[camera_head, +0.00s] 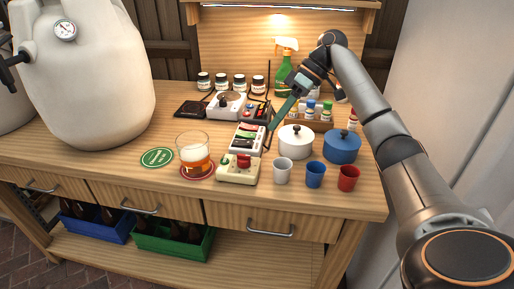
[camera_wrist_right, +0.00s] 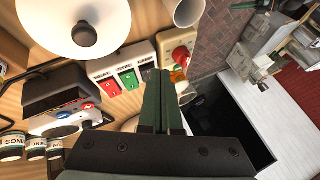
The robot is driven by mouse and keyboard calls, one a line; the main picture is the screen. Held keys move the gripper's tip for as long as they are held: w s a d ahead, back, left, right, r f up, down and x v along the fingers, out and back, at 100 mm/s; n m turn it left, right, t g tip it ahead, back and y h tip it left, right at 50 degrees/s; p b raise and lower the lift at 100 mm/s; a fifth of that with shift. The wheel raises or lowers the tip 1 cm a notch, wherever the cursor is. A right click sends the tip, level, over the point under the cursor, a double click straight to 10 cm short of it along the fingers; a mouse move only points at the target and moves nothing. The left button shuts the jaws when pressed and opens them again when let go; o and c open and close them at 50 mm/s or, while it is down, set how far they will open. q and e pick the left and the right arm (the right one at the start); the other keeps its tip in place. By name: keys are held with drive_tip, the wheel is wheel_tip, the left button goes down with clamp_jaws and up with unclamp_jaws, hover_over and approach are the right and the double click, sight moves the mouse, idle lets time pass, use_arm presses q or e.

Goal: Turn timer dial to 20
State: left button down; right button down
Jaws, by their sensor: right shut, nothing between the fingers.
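A cream box (camera_head: 238,175) with a red knob (camera_head: 243,160) and a green button stands near the bench's front edge. Its red knob shows in the right wrist view (camera_wrist_right: 181,54), beyond my fingertips. A pale device (camera_head: 227,104) with a dark round top sits further back; I cannot tell which of the two carries the timer dial, and no numbers are readable. My right gripper (camera_head: 273,127) is shut and empty, its green fingers slanting down left above the bench, beside the switch panel (camera_head: 246,138). In the wrist view its fingers (camera_wrist_right: 162,76) lie together, apart from the knob. My left gripper is not in view.
A white pot (camera_head: 295,143) and a blue pot (camera_head: 342,147) stand right of the panel, with white, blue and red cups (camera_head: 349,178) in front. A beer glass (camera_head: 194,155) stands left of the cream box, near a green coaster (camera_head: 157,157). Jars and a spray bottle (camera_head: 286,65) stand behind.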

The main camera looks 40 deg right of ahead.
sight(244, 160)
drive_tip(key=b+x, duration=0.1)
drive_tip(key=x, duration=0.4)
drive_tip(key=shift+a+f, duration=0.25)
drive_tip(key=shift+a, duration=0.1)
drive_tip(key=shift+s+a+r, duration=0.1)
drive_tip(key=shift+s+a, duration=0.3)
drive_tip(key=shift+a, duration=0.45)
drive_tip(key=shift+s+a+r, duration=0.1)
drive_tip(key=shift+s+a, duration=0.15)
drive_tip(key=shift+a, duration=0.5)
drive_tip(key=shift+a+p, duration=0.1)
drive_tip(key=shift+p, duration=0.45)
